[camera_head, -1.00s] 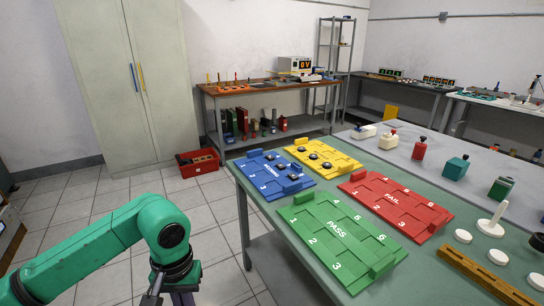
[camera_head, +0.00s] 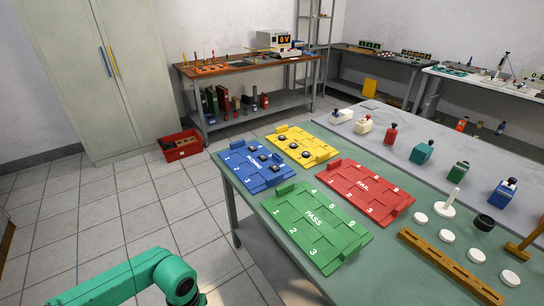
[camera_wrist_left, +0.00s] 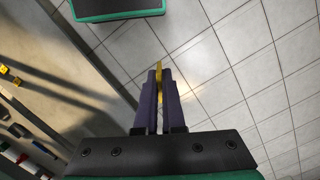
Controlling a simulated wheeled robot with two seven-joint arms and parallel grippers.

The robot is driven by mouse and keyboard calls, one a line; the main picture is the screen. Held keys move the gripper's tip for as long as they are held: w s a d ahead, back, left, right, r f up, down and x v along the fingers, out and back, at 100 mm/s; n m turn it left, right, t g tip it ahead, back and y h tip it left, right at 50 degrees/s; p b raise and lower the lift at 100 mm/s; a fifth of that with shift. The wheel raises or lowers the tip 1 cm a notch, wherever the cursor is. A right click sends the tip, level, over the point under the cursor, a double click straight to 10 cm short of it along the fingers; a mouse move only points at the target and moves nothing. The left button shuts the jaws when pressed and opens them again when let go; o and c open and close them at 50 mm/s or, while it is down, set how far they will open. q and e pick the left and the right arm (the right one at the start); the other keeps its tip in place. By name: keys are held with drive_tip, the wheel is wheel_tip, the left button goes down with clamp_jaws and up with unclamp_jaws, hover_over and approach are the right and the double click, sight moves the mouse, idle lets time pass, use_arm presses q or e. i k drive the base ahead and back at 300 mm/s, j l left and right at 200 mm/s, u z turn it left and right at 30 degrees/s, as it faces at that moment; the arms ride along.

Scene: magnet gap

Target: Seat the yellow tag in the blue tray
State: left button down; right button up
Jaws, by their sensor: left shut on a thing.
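The yellow tag (camera_wrist_left: 158,70) is a thin yellow piece seen nearly edge-on in the left wrist view. My left gripper (camera_wrist_left: 160,78) is shut on it, and the tag's tip sticks out past the fingers over the tiled floor. In the head view my left arm is low at the bottom left, and its gripper is out of the picture. The blue tray (camera_head: 241,160) lies at the left corner of the green-topped table, with a few dark pieces in it. My right gripper is not in view.
Beside the blue tray are a yellow tray (camera_head: 322,146), a green tray (camera_head: 290,222) and a red tray (camera_head: 340,185). Bottles stand behind them. A wooden rack (camera_head: 450,264) lies at the front right. A red bin (camera_head: 181,148) stands on the floor.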

sight(277, 160)
drive_tip(key=i+j, duration=0.35)
drive_tip(key=j, duration=0.15)
drive_tip(key=i+j, duration=0.4)
drive_tip(key=j, duration=0.15)
drive_tip(key=i+j, duration=0.35)
drive_tip(key=j, duration=0.15)
drive_tip(key=i+j, duration=0.35)
drive_tip(key=j, duration=0.15)
drive_tip(key=i+j+z, duration=0.15)
drive_tip(key=z, duration=0.35)
drive_tip(key=i+j+z, duration=0.1)
drive_tip(key=j+z, duration=0.55)
drive_tip(key=z, duration=0.3)
drive_tip(key=j+z, duration=0.35)
drive_tip(key=z, duration=0.15)
drive_tip(key=j+z, duration=0.35)
drive_tip(key=z, duration=0.15)
